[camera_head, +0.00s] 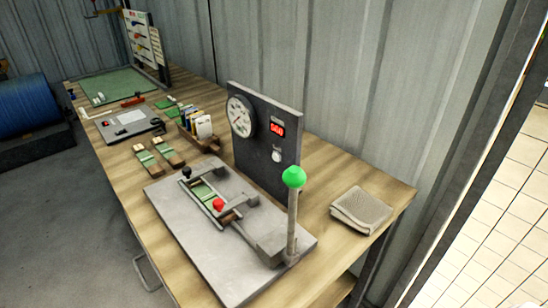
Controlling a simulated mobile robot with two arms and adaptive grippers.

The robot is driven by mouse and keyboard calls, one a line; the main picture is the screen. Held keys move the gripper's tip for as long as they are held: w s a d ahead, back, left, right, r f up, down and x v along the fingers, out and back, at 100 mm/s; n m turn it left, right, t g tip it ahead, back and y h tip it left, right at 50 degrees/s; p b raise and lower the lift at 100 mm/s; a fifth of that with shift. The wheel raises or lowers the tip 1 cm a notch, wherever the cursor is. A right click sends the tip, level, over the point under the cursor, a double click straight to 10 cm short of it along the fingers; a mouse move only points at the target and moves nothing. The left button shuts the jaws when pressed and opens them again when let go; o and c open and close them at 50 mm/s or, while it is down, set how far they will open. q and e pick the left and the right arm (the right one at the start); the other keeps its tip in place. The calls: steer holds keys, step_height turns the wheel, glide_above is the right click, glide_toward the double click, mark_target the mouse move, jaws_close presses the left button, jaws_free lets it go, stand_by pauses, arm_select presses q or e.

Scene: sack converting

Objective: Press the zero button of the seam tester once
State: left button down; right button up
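The seam tester stands on the near part of the wooden bench, with a grey base plate (185,235) and an upright dark panel (258,170). The panel carries a round dial gauge (241,116), a lit red display (277,128) and a small whitish round button (277,156) below it. The button's label is too small to read. A lever with a green knob (294,177) stands upright at the right of the base. Clamps with a black knob (187,172) and a red knob (218,204) sit over a green strip (202,191). Neither gripper is in view.
A folded grey cloth (361,209) lies right of the tester. Left of it are wooden blocks with green strips (160,155), a card holder (199,130) and a grey device (130,123). A green mat (112,86) and a board (142,43) are farther back. A corrugated wall is behind.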

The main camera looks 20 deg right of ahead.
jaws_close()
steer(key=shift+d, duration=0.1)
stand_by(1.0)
